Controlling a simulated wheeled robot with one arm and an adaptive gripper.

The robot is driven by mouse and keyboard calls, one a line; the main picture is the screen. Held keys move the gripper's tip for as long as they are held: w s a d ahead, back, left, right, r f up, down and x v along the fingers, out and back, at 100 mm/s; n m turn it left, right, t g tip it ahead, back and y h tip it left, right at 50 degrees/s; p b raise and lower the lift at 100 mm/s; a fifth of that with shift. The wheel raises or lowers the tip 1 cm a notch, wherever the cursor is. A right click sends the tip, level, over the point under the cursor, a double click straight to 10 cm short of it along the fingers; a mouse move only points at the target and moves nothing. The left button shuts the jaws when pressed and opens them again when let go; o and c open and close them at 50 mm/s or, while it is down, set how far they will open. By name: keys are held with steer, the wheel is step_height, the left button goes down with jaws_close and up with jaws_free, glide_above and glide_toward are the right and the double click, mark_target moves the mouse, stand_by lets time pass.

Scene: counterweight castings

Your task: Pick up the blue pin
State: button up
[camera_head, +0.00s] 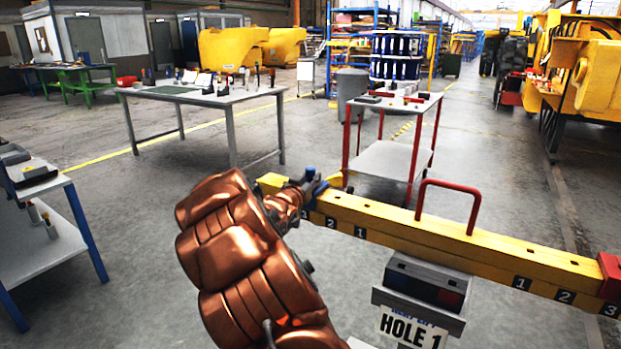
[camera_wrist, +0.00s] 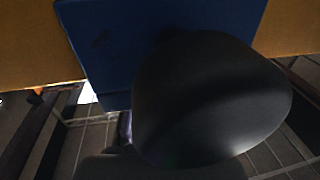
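A small blue cap (camera_head: 310,172), which may be the top of the blue pin, shows at my gripper (camera_head: 308,188) in the head view, by the left part of the yellow beam (camera_head: 400,225). A blue piece (camera_head: 319,190) also lies across the beam there, near the numbers 3 and 2. In the wrist view a large blue surface (camera_wrist: 110,45) stands against the yellow beam (camera_wrist: 30,45). A dark rounded finger pad (camera_wrist: 210,100) covers part of it. My fingers are dark and partly hidden, so their opening and any contact cannot be told.
A red handle (camera_head: 450,186) rises from the beam, and a red end piece (camera_head: 609,275) is at right. A dark box (camera_head: 428,283) with a "HOLE 1" sign (camera_head: 412,328) stands in front. A red-legged cart (camera_head: 392,160) and a grey worktable (camera_head: 215,97) stand behind.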

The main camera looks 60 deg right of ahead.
jaws_close()
steer(key=shift+r, duration=0.15)
step_height(320, 180, up, 10)
steer(key=shift+f+p, duration=0.25)
steer(key=shift+p, duration=0.55)
steer(key=shift+d+r+p, duration=0.1)
steer(key=shift+r+p, duration=0.45)
steer(key=shift+p, duration=0.45)
steer(key=p, duration=0.3)
steer(key=shift+s+d+r, duration=0.1)
steer(key=shift+r, duration=0.2)
steer(key=p, duration=0.3)
steer(key=shift+p, duration=0.45)
steer(key=shift+p, duration=0.65)
